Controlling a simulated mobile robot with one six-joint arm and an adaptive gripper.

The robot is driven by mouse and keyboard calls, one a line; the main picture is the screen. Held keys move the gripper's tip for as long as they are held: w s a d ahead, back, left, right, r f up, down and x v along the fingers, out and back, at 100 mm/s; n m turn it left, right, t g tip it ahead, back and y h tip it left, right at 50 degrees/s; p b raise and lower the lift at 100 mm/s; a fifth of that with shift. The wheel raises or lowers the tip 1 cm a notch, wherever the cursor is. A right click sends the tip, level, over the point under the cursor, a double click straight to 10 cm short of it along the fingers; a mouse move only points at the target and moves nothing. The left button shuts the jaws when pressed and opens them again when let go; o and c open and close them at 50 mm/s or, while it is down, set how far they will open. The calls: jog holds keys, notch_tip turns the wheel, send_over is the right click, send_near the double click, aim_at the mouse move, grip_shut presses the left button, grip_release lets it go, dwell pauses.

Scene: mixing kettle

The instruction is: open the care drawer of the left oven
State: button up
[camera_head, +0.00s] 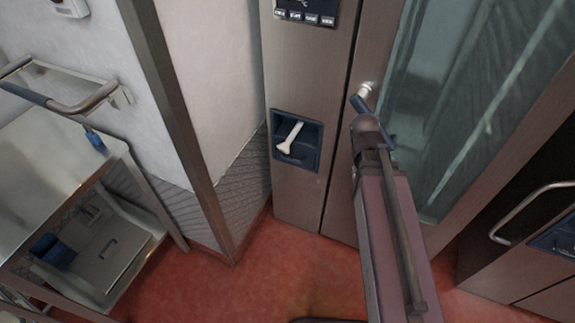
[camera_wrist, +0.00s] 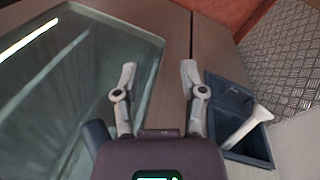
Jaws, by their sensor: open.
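The left oven's steel front (camera_head: 300,60) stands ahead, with its glass door (camera_head: 470,100) on the right. Low on its left panel is a dark blue care drawer unit (camera_head: 283,157), with a white, rod-like piece (camera_head: 290,138) in it. The wrist view shows the blue unit (camera_wrist: 228,95) just right of my right finger. I cannot tell whether the drawer is pulled out. My gripper (camera_wrist: 158,71) is open and empty, its fingers in front of the steel door frame beside the panel seam. In the head view my arm hides the fingers.
A blue door handle (camera_head: 374,118) is close beside my arm; it also shows in the wrist view (camera_wrist: 97,140). A steel cart (camera_head: 60,160) stands left by the wall. Another appliance with a bar handle (camera_head: 520,210) is at right. Red floor (camera_head: 270,270) lies open below.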

jog(key=w+a+f+n+t+h+b, duration=0.2)
jog(key=w+a+f+t+h+b, duration=0.25)
jog(key=f+b, duration=0.6)
jog(key=w+a+f+n+t+h+b, duration=0.15)
jog(key=w+a+f+h+b, duration=0.4)
jog(key=b, duration=0.85)
jog(key=w+a+f+n+t+b, duration=0.1)
jog(key=a+f+t+b, duration=0.3)
jog(key=a+b, duration=0.6)
jog(key=w+a+f+n+t+h+b, duration=0.1)
jog(key=w+a+f+n+t+b, duration=0.1)
jog(key=a+b, duration=0.8)
notch_tip(320, 180, down, 3)
jog(key=a+n+t, duration=0.1)
jog(key=a+t, duration=0.1)
jog(key=shift+w+a+f+h+b, duration=0.2)
jog(key=shift+w+a+h+b, duration=0.1)
jog(key=shift+b, duration=0.1)
jog(key=shift+w+d, duration=0.1)
jog(key=p+x, duration=0.2)
jog(key=x, duration=1.1)
jog(key=shift+w+d+r, duration=0.1)
jog(key=shift+w+r, duration=0.1)
jog(key=shift+w, duration=0.1)
